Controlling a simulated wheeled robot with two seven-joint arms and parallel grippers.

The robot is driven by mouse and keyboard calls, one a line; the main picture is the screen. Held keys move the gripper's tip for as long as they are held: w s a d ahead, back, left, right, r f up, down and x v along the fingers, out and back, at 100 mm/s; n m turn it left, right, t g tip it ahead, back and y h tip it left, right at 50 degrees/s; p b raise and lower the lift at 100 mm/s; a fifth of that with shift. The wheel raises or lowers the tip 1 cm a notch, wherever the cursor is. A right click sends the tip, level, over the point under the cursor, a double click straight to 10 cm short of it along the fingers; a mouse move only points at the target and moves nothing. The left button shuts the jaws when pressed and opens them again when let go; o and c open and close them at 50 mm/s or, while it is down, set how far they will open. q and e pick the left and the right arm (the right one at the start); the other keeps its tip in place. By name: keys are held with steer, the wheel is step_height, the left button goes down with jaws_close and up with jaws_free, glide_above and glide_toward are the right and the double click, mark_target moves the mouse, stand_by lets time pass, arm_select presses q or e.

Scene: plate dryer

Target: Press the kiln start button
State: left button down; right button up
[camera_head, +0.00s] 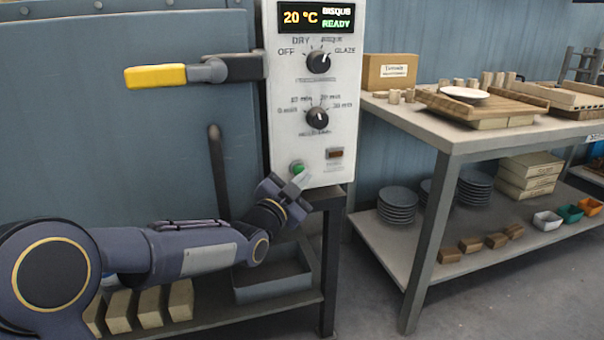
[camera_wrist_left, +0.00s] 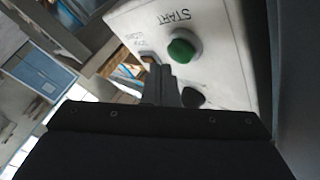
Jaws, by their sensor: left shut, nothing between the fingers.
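The round green start button (camera_head: 297,167) is low on the left of the white kiln control panel (camera_head: 345,90). In the left wrist view the green button (camera_wrist_left: 181,48) shows below the word START. My left gripper (camera_head: 299,182) is shut and empty, with its tips just below the button in the head view. In the left wrist view the shut fingers (camera_wrist_left: 158,76) point at the panel a little left of and below the button. The button's face is not covered there. I cannot tell whether the tips touch the panel. My right gripper is not in view.
The panel display (camera_head: 316,18) reads 20 °C, BISQUE, READY. Two black knobs (camera_head: 318,62) and a small brown-red switch (camera_head: 335,153) are on the panel. A yellow-gripped handle (camera_head: 156,76) sticks out on the left. A work table (camera_head: 455,132) with boards stands right.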

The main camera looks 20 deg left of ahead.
arm_select(q)
steer(key=shift+a+n+y, duration=0.3)
steer(key=shift+a+y, duration=0.2)
steer(key=shift+a, duration=0.55)
steer(key=s+d, duration=0.1)
steer(key=s+d+b, duration=0.1)
steer(key=s, duration=0.1)
steer(key=s+d, duration=0.1)
steer(key=shift+s+f+b, duration=0.15)
steer(key=shift+f+b, duration=0.05)
steer(key=shift+b, duration=0.15)
steer(key=shift+d, duration=0.1)
